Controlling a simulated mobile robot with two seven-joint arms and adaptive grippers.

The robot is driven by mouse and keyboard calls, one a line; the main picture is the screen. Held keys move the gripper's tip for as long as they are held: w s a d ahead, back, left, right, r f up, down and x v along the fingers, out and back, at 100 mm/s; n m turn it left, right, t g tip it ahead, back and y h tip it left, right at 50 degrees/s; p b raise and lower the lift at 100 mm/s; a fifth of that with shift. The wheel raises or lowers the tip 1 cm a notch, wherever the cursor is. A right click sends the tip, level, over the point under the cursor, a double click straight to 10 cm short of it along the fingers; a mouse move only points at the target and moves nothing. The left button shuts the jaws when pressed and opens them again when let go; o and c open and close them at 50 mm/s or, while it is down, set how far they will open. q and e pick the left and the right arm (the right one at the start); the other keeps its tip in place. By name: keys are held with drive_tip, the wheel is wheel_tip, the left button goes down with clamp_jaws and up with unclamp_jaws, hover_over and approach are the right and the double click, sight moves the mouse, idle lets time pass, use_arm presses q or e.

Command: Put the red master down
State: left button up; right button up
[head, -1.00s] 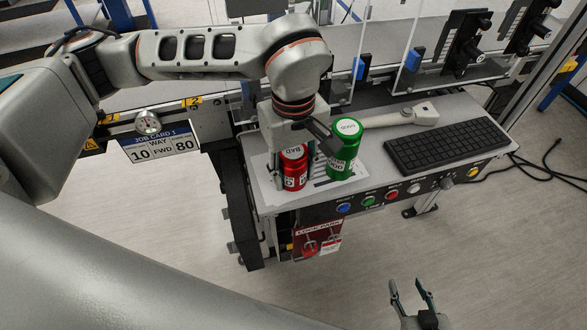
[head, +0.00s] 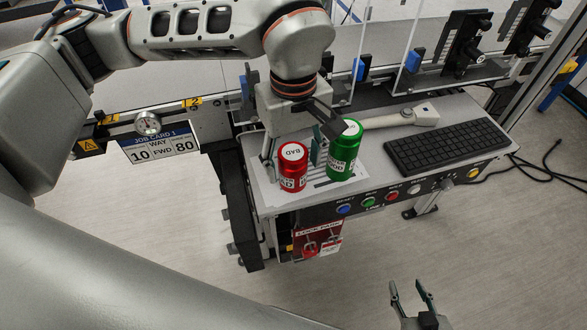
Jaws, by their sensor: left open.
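The red master (head: 292,172), a red can with a white lid label reading BAD, stands upright on the white sheet at the left end of the console. The green can (head: 342,152) stands upright just to its right. My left gripper (head: 290,155) is open, behind and a little above the red can, with one finger to its left and one between it and the green can. The red can appears free of the fingers. My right gripper (head: 411,294) is at the bottom edge, its fingers spread and nothing between them.
A black keyboard (head: 446,147) and a grey handset-like object (head: 408,117) lie on the console (head: 270,207). Coloured buttons line its front edge, above a red LOCK PARK card (head: 318,240). A job card (head: 160,145) hangs at the left. Clear panels and black brackets stand behind.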

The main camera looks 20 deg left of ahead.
use_arm(q)
wheel_tip(320, 180, up, 9)
drive_tip(key=shift+f, duration=0.2)
idle(0.6)
